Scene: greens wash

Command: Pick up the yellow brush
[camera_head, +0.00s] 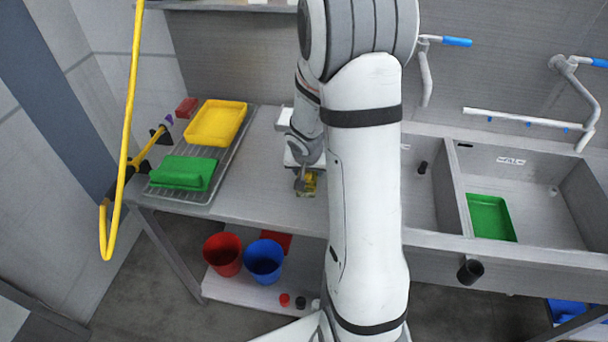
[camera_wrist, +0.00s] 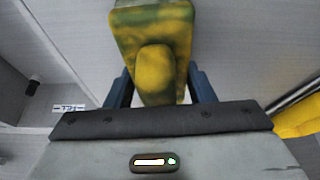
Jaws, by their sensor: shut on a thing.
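The yellow brush (camera_wrist: 154,40) is mottled yellow and green, with a rounded knob on its top. In the wrist view it sits between the two dark blue fingers of my gripper (camera_wrist: 160,88), which are shut on it. In the head view the brush (camera_head: 308,183) shows small, at or just above the steel counter, left of my large white arm. My gripper (camera_head: 304,180) is partly hidden there by its own wrist. I cannot tell whether the brush touches the counter.
A wire rack (camera_head: 222,168) on the left holds a yellow tray (camera_head: 216,123) and a green tray (camera_head: 184,172). A two-basin sink (camera_head: 535,158) with a green tray (camera_head: 491,217) lies right. Red (camera_head: 223,254) and blue (camera_head: 264,261) buckets stand below. A yellow pole (camera_head: 131,90) rises at left.

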